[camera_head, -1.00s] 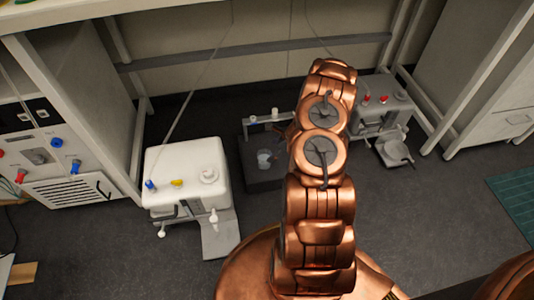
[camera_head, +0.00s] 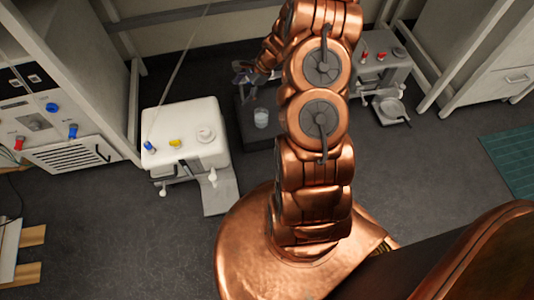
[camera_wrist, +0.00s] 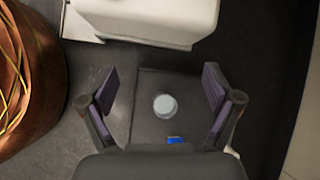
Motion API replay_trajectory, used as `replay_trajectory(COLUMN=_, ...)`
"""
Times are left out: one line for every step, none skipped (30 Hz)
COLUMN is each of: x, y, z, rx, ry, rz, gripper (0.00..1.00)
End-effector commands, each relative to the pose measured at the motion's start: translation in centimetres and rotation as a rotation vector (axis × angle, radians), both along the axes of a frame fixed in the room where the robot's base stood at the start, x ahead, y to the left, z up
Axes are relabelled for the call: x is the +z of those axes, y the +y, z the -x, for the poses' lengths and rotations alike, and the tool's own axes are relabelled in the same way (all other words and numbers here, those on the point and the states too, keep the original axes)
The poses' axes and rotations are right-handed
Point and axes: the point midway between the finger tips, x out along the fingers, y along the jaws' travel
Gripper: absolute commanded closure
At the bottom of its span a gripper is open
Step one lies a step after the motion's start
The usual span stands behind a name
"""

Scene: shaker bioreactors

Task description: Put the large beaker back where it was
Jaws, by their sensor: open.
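A clear glass beaker (camera_head: 261,118) stands upright on a dark, low platform (camera_head: 246,133) on the floor. In the wrist view the beaker (camera_wrist: 165,105) shows from above as a pale round shape on the dark platform (camera_wrist: 150,82), between my two fingers but apart from both. My gripper (camera_head: 244,74) is open and empty, above and behind the beaker in the head view. In the wrist view my gripper (camera_wrist: 160,85) has its fingers spread wide. My arm hides part of the platform's right side in the head view.
A white device (camera_head: 187,131) with blue and yellow knobs stands left of the platform. A grey device (camera_head: 383,62) with red knobs and a round-topped plate stands to the right, behind my arm. A small blue thing (camera_wrist: 175,139) lies below the beaker in the wrist view.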

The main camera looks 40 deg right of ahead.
Motion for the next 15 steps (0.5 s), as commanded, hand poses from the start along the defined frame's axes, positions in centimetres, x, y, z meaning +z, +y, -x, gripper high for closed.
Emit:
replay_trajectory(x=1.7, y=1.5, z=0.0, rx=0.063, ry=-0.019, rz=0.011, gripper=0.1)
replay_trajectory(x=2.5, y=2.4, z=0.2, rx=0.102, ry=-0.027, rz=0.016, gripper=0.1)
replay_trajectory(x=3.6, y=3.5, z=0.5, rx=0.151, ry=-0.038, rz=0.022, gripper=0.1)
replay_trajectory(x=4.5, y=4.4, z=0.7, rx=0.19, ry=-0.046, rz=0.029, gripper=0.1)
replay_trajectory(x=5.2, y=5.3, z=1.0, rx=0.229, ry=-0.053, rz=0.031, gripper=0.1)
replay_trajectory(x=6.2, y=6.4, z=1.6, rx=0.277, ry=-0.059, rz=0.035, gripper=0.1)
replay_trajectory(x=6.9, y=7.2, z=2.0, rx=0.316, ry=-0.067, rz=0.04, gripper=0.1)
replay_trajectory(x=7.7, y=8.0, z=2.4, rx=0.353, ry=-0.074, rz=0.046, gripper=0.1)
replay_trajectory(x=8.5, y=8.9, z=2.9, rx=0.401, ry=-0.081, rz=0.054, gripper=0.1)
replay_trajectory(x=9.2, y=9.7, z=3.4, rx=0.437, ry=-0.089, rz=0.06, gripper=0.1)
replay_trajectory(x=10.0, y=10.3, z=3.8, rx=0.473, ry=-0.096, rz=0.068, gripper=0.1)
replay_trajectory(x=10.8, y=11.2, z=4.5, rx=0.521, ry=-0.102, rz=0.074, gripper=0.1)
replay_trajectory(x=11.4, y=12.0, z=5.1, rx=0.558, ry=-0.107, rz=0.077, gripper=0.1)
replay_trajectory(x=12.0, y=12.6, z=5.8, rx=0.595, ry=-0.111, rz=0.082, gripper=0.1)
replay_trajectory(x=12.9, y=13.5, z=6.6, rx=0.642, ry=-0.116, rz=0.089, gripper=0.1)
